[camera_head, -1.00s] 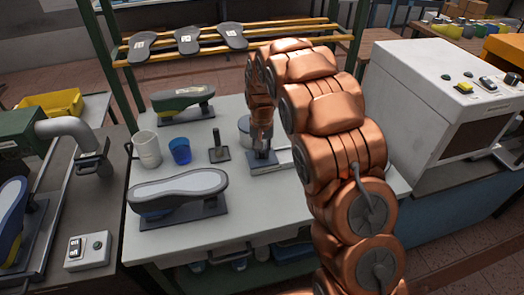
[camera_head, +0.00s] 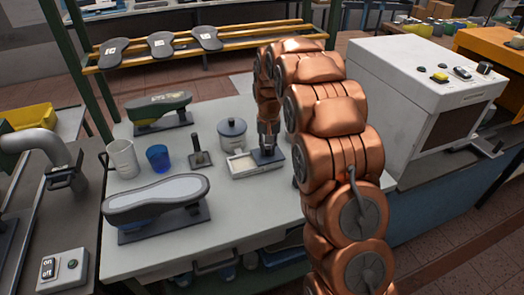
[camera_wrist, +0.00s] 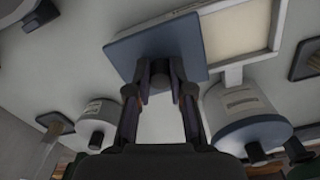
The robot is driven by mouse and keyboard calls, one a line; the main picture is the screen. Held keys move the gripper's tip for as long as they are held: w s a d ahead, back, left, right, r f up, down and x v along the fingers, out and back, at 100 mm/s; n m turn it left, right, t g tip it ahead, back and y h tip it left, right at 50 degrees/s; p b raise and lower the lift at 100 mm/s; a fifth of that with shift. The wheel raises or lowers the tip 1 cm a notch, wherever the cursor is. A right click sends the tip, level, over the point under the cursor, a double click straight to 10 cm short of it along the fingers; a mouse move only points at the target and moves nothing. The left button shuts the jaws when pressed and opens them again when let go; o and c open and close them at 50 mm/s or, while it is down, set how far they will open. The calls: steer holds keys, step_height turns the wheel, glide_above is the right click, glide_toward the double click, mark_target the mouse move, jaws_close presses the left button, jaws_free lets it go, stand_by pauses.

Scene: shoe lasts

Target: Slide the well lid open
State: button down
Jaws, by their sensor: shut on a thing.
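The well (camera_head: 238,166) is a shallow, pale rectangular tray on the white table. Its left part is uncovered and shows a cream inside. The dark blue flat lid (camera_head: 272,160) lies over the right end of the well. My gripper (camera_head: 267,147) points down over the lid and is shut on its small knob, which the fingers mostly hide. In the wrist view, the lid (camera_wrist: 130,50) lies beyond the fingers (camera_wrist: 161,88), with the open cream well (camera_wrist: 238,32) beside it.
A lidded grey pot (camera_head: 232,134) stands just behind the well. A brush (camera_head: 200,155), blue cup (camera_head: 158,158) and white mug (camera_head: 122,158) are to the left. Shoe lasts stand front left (camera_head: 157,200) and back left (camera_head: 160,112). A white machine (camera_head: 400,110) is at right.

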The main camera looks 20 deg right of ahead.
mark_target(269, 147)
steer(key=shift+d+r, duration=0.1)
steer(key=shift+d, duration=0.15)
steer(key=c, duration=1.3)
jaws_free()
steer(key=shift+d, duration=0.1)
steer(key=shift+o, duration=1.4)
step_height(269, 147, up, 12)
